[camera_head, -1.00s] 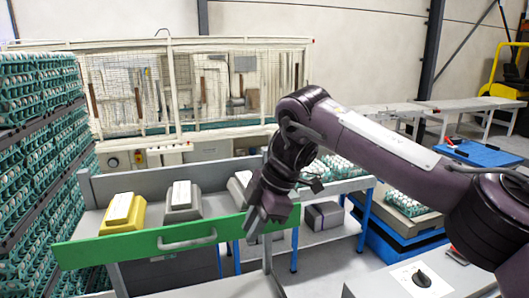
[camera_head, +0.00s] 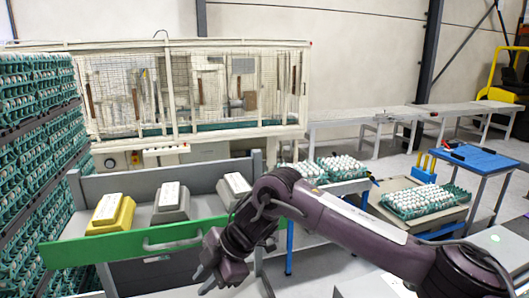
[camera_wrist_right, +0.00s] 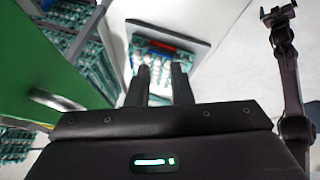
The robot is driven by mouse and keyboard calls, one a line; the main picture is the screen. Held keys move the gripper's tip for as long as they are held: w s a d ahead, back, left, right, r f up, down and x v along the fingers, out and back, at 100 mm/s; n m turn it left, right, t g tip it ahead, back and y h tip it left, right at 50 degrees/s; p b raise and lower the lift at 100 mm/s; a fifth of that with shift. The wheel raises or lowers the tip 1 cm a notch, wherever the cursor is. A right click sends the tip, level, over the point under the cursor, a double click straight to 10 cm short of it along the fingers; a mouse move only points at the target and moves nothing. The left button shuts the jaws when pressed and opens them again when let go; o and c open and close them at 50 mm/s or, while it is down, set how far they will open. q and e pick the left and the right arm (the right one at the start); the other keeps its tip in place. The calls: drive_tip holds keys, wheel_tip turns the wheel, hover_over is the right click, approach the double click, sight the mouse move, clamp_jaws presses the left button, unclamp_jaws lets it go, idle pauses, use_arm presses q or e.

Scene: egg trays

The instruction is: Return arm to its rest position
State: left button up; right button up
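My right arm reaches in from the right in the head view. Its gripper (camera_head: 207,280) points down and left, just in front of and below the green drawer front (camera_head: 110,249). In the right wrist view the two dark fingers (camera_wrist_right: 160,82) stand apart with nothing held between them. The green drawer front (camera_wrist_right: 50,60) fills the left of that view, its handle close to the gripper. My left gripper does not show in the head view.
The drawer holds a yellow-based box (camera_head: 110,213) and two grey ones (camera_head: 171,202) (camera_head: 233,188). Egg trays (camera_head: 425,200) rest on a stand at the right. Stacked egg trays (camera_head: 35,150) fill the left. A blue-topped table (camera_head: 475,158) stands far right. A dark jointed part (camera_wrist_right: 290,80) is unclear.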

drive_tip(key=s+a+f+m+t+y, duration=0.25)
drive_tip(key=s+a+y, duration=0.3)
drive_tip(key=a, duration=0.35)
drive_tip(key=d+f+m+t+h, duration=0.3)
drive_tip(key=d+m, duration=0.4)
drive_tip(key=d, duration=0.3)
drive_tip(key=d+f+m+t+h, duration=0.2)
drive_tip(key=d+m+t+h, duration=0.3)
drive_tip(key=d, duration=0.5)
drive_tip(key=s+d+f+m+g+h, duration=0.25)
drive_tip(key=s+d+f+m, duration=0.2)
drive_tip(key=s+d, duration=0.45)
drive_tip(key=s+d+f+m+g+h, duration=0.2)
drive_tip(key=s+d+f+m+g, duration=0.4)
drive_tip(key=d, duration=0.5)
drive_tip(key=s+f+n+b, duration=0.3)
drive_tip(key=f+b, duration=0.5)
drive_tip(key=f, duration=2.9)
drive_tip(key=s+d+f+b, duration=0.2)
drive_tip(key=s+f, duration=0.8)
drive_tip(key=f, duration=0.1)
drive_tip(key=s+d+f+g+b, duration=0.1)
drive_tip(key=s+d+f+b, duration=0.1)
drive_tip(key=s+f, duration=0.8)
wheel_tip(320, 180, down, 2)
drive_tip(key=shift+d+f+b, duration=0.15)
drive_tip(key=shift+d+b, duration=0.05)
drive_tip(key=shift+b, duration=0.45)
